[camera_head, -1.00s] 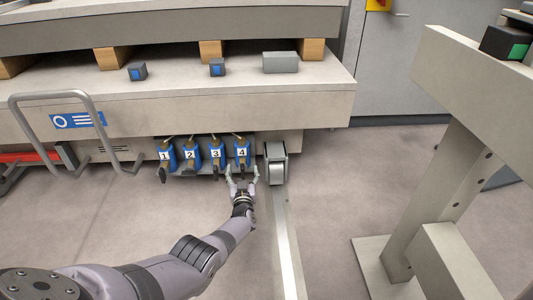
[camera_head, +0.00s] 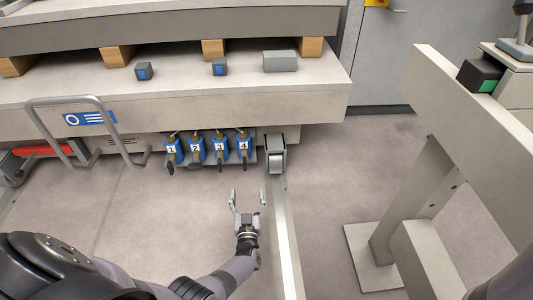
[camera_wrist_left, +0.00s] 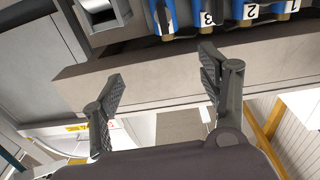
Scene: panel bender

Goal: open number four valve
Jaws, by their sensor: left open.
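The number four valve (camera_head: 243,147) is the rightmost in a row of blue valves with white number labels under the machine's front ledge. Its dark handle points down toward the floor; its exact angle is too small to tell. My left gripper (camera_head: 248,194) is open and empty, apart from the valve and in front of it, fingers pointing toward the row. In the left wrist view the open fingers (camera_wrist_left: 161,64) are below the upside-down valves. Valve four (camera_wrist_left: 160,14) is the leftmost blue body there, its label cut off. My right gripper is not in view.
Valves one (camera_head: 171,150), two (camera_head: 195,150) and three (camera_head: 219,149) stand close to the left. A metal roller block (camera_head: 276,156) sits just right of valve four, with a floor rail (camera_head: 286,240) running forward. A grey frame (camera_head: 425,185) stands at right; floor between is clear.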

